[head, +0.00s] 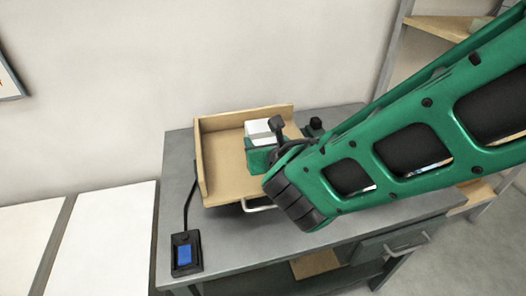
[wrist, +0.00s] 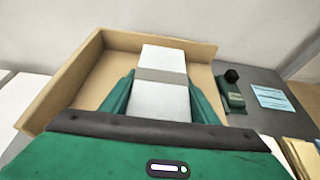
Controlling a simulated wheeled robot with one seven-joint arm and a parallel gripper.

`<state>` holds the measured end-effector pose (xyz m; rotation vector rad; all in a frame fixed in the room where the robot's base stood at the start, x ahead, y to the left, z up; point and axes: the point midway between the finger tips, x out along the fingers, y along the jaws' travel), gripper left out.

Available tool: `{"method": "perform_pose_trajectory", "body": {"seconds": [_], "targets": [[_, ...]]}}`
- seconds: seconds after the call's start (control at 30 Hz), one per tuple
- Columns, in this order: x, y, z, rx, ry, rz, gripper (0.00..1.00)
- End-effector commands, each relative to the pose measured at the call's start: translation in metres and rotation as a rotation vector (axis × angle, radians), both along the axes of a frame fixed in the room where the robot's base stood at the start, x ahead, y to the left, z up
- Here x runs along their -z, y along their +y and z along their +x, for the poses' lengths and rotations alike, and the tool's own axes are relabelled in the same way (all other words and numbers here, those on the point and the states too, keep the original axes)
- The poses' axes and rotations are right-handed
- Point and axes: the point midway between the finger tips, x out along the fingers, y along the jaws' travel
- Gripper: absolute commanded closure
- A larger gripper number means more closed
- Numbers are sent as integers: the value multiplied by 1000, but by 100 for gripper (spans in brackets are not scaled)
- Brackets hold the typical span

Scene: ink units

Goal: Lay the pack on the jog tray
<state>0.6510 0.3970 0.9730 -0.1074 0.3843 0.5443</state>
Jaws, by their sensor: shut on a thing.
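The pack (wrist: 162,61) is a white block with a grey band around it. My gripper (wrist: 163,92) is shut on it, with one green finger on each side. The jog tray (head: 222,163) is a tan wooden tray with raised walls at the left and back, on the grey bench. In the wrist view the tray (wrist: 104,68) lies under and behind the pack. In the head view the pack (head: 258,131) shows above the tray's right part, partly hidden by my gripper (head: 263,155). I cannot tell whether the pack touches the tray floor.
A small device with a blue screen (head: 184,254) sits at the bench's front left, cabled toward the tray. A dark green tool with a black knob (wrist: 232,90) and a light blue card (wrist: 271,97) lie right of the tray. The tray's left part is clear.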

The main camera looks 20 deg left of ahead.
Motion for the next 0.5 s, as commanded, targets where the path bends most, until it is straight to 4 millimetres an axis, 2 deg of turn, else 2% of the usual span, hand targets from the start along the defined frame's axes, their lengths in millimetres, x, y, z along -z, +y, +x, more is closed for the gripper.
{"method": "perform_pose_trajectory", "body": {"seconds": [0.2, 0.37, 0.5], "targets": [[12, 13, 18, 0, -2, 1, 80], [19, 14, 19, 0, -1, 0, 80], [35, 14, 18, -2, 0, -3, 80]]}}
